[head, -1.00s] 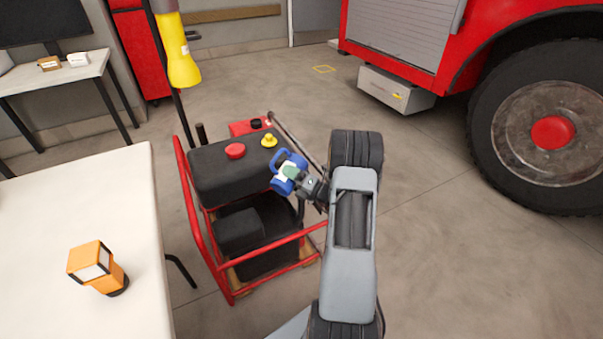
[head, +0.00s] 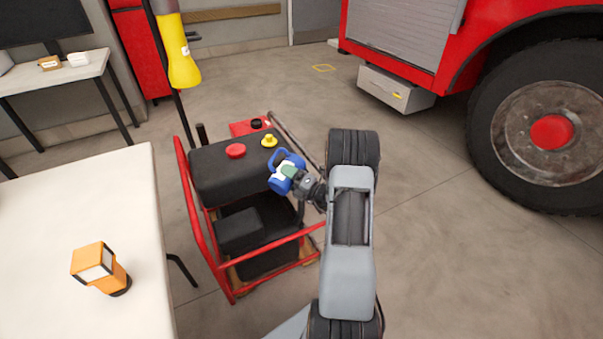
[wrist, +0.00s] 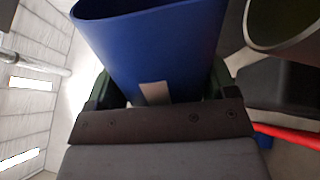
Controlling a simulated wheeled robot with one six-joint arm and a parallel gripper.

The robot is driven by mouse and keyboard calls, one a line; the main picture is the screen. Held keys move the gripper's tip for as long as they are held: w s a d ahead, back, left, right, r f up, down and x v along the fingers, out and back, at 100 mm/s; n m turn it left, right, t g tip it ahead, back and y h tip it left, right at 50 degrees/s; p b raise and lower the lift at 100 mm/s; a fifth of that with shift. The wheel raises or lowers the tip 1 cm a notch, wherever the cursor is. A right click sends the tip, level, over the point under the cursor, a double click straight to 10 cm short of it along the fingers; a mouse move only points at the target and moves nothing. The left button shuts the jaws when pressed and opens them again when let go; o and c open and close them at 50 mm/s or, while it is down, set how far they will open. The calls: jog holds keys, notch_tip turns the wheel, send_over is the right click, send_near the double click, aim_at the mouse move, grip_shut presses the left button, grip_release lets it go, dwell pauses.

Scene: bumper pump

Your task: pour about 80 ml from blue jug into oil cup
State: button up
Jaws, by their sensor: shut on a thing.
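The blue jug (head: 286,164) is held at the right edge of the black pump unit, with its handle loop toward the back. My gripper (head: 290,173) is shut on the jug, with green fingertips on its sides. In the wrist view the jug (wrist: 150,45) fills the upper middle between my fingers (wrist: 160,92); its contents are hidden. A yellow piece (head: 269,141) on the pump's top, just behind and left of the jug, may be the oil cup. A round open rim (wrist: 285,45) is beside the jug in the wrist view; I cannot tell if it is the cup.
The pump unit (head: 225,180) has a red cap (head: 235,151) and a red tube frame (head: 190,215). A white table (head: 60,220) with an orange lamp (head: 98,265) is at left. A fire truck (head: 420,30) stands at right, with clear floor between.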

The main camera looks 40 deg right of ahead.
jog(key=shift+d+r+m+p, duration=0.1)
jog(key=shift+r+m+p, duration=0.45)
jog(key=shift+m+p, duration=0.55)
dwell(1.0)
jog(key=shift+f, duration=0.1)
jog(key=shift+f+n+b, duration=0.75)
jog(key=shift+n+b, duration=0.05)
jog(key=shift+b, duration=0.4)
jog(key=shift+f+n+b, duration=0.2)
jog(key=shift+n+b, duration=0.2)
jog(key=shift+b, duration=0.2)
jog(key=shift+a+r, duration=0.2)
jog(key=shift+r, duration=0.15)
jog(key=shift+n, duration=0.3)
jog(key=n, duration=0.2)
jog(key=n+g+y, duration=0.1)
jog(key=n, duration=0.1)
jog(key=shift+d+r+n, duration=0.15)
jog(key=shift+r+n, duration=0.25)
